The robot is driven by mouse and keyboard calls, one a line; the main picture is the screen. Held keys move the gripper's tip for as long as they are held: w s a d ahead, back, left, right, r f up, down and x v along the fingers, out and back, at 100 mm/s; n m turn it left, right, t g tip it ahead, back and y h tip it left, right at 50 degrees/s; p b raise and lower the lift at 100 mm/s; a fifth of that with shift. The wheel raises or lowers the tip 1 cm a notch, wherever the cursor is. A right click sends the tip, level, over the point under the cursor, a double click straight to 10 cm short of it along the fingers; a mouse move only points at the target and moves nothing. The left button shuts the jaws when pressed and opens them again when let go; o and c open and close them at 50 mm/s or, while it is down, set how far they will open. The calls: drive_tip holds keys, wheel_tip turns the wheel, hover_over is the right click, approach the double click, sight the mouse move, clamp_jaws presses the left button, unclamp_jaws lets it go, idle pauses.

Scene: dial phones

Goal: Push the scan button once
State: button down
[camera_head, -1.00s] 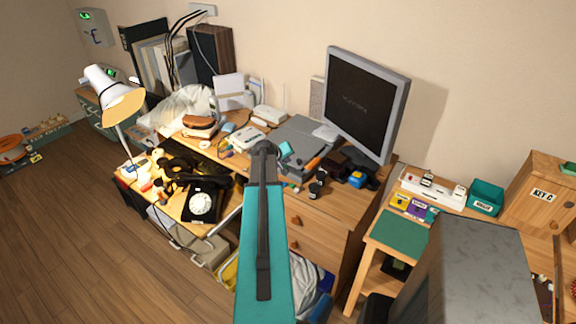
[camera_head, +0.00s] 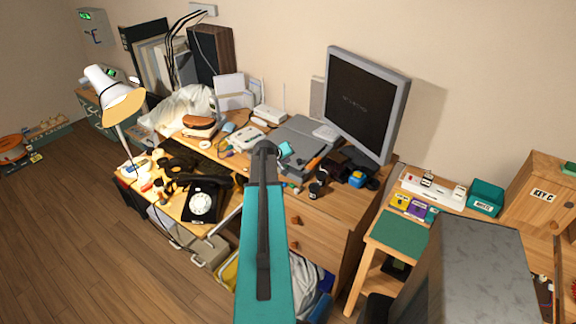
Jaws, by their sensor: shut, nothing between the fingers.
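A grey flatbed machine (camera_head: 305,133), which looks like a scanner, lies on the wooden desk left of the monitor. A small teal patch shows on or above its left part; I cannot tell what it is. No scan button can be made out at this size. My teal arm reaches up from the bottom centre, and its dark far end overlaps the desk just left of and in front of the grey machine. My gripper's fingers are hidden beyond the arm and cannot be seen. Whether anything touches the machine cannot be told.
A monitor (camera_head: 366,103) stands right of the grey machine. A black dial phone (camera_head: 201,203) and a lit lamp (camera_head: 113,97) are at the left. A white router (camera_head: 269,113) stands behind. Small objects crowd the desk's front edge. A green-topped side table (camera_head: 400,234) stands right.

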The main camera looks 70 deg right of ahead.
drive_tip(key=shift+f, duration=0.15)
drive_tip(key=shift+w+f+b, duration=0.1)
drive_tip(key=shift+f+b, duration=0.2)
drive_tip(key=shift+b, duration=0.25)
drive_tip(key=shift+f+b, duration=0.35)
drive_tip(key=shift+b, duration=0.1)
idle(0.8)
drive_tip(key=shift+r, duration=0.75)
drive_tip(key=shift+r, duration=0.1)
idle(0.4)
wheel_tip(320, 180, up, 5)
drive_tip(key=shift+f+p, duration=0.1)
drive_tip(key=shift+p, duration=1)
